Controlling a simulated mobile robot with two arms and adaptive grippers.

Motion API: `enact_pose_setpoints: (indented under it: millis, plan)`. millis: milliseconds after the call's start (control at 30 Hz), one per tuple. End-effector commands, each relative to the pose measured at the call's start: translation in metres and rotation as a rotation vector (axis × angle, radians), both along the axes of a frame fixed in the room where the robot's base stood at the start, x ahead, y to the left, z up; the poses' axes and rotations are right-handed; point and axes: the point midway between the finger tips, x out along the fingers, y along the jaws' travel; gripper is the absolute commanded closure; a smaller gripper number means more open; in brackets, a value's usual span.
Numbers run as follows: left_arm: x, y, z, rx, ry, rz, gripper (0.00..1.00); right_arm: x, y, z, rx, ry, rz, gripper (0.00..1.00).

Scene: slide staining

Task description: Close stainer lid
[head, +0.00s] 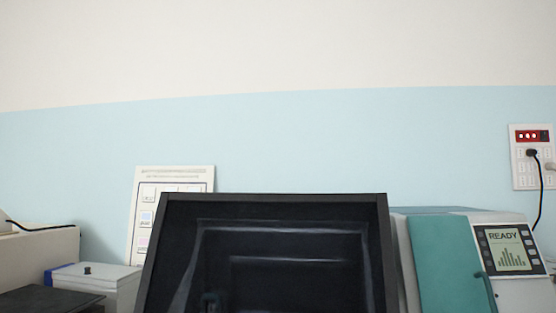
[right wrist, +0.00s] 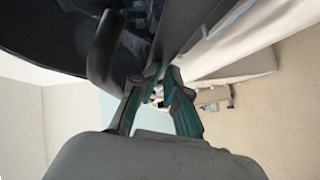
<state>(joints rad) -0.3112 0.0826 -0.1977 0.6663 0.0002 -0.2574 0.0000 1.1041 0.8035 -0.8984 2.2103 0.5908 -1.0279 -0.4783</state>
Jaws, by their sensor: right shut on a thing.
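The stainer lid (head: 265,265) stands raised in the head view, a dark glossy panel with a black frame. Its lower part is cut off by the picture edge. In the right wrist view the dark lid (right wrist: 55,30) fills the upper left, with a thick grey handle (right wrist: 104,52) on it. My right gripper (right wrist: 156,90) has its teal fingers shut at the handle's end by the lid edge; the exact contact is partly hidden. My left gripper does not show in either view.
A teal and white machine (head: 454,265) with a READY screen stands right of the lid. A grey box (head: 112,283) and a beige device (head: 40,242) are at left. A chart (head: 172,180) stands behind. A socket with a cable (head: 533,157) is on the wall.

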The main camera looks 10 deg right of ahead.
Motion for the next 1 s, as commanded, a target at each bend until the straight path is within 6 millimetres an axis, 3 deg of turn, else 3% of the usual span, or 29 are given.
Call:
enact_pose_setpoints:
  millis: [33, 100, 300, 667, 1000]
  plan:
    - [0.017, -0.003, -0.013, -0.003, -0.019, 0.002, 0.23, 0.009, -0.006, -0.011, -0.007, -0.044, -0.014, 1.0]
    - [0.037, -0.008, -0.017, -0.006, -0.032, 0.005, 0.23, 0.016, -0.008, -0.022, -0.022, -0.095, -0.014, 1.0]
    - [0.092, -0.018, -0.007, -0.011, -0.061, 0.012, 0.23, 0.036, -0.015, -0.043, -0.067, -0.231, -0.013, 1.0]
    - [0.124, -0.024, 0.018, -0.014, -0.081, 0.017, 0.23, 0.074, -0.028, -0.074, -0.088, -0.29, -0.015, 1.0]
    - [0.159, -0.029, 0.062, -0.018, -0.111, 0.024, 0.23, 0.1, -0.034, -0.101, -0.111, -0.358, -0.009, 1.0]
